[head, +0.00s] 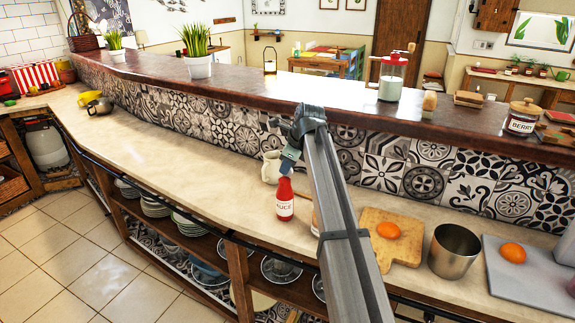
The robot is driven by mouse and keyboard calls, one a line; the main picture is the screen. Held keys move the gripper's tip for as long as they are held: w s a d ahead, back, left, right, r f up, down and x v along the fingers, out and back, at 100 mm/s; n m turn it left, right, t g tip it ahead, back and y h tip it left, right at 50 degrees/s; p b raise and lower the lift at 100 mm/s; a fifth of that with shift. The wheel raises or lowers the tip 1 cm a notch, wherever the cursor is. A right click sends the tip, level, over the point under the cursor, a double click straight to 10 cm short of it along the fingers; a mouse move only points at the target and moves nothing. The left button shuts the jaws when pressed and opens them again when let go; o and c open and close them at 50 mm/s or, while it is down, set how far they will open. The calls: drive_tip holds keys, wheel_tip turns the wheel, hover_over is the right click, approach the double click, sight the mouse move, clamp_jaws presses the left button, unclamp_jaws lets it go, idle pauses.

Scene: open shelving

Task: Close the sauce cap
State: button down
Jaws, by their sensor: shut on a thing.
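The red sauce bottle (284,203) stands upright on the pale counter, left of my arm, with a white label on its front. My gripper (287,169) is at the top of the bottle, pointing down. It is shut on the sauce cap at the bottle's neck. The cap itself is mostly hidden by the fingers, so I cannot tell how it sits on the neck.
A cream jug (271,167) stands close behind the bottle. Right of my arm are a cutting board (408,255) with an orange item (388,230), a metal cup (455,250) and a grey board (520,290). The counter left of the bottle is clear.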

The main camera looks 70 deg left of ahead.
drive_tip(key=shift+f, duration=0.15)
idle(0.3)
drive_tip(key=c, duration=1.2)
unclamp_jaws()
drive_tip(key=shift+o, duration=0.2)
drive_tip(key=v, duration=1.4)
drive_tip(key=shift+s, duration=0.25)
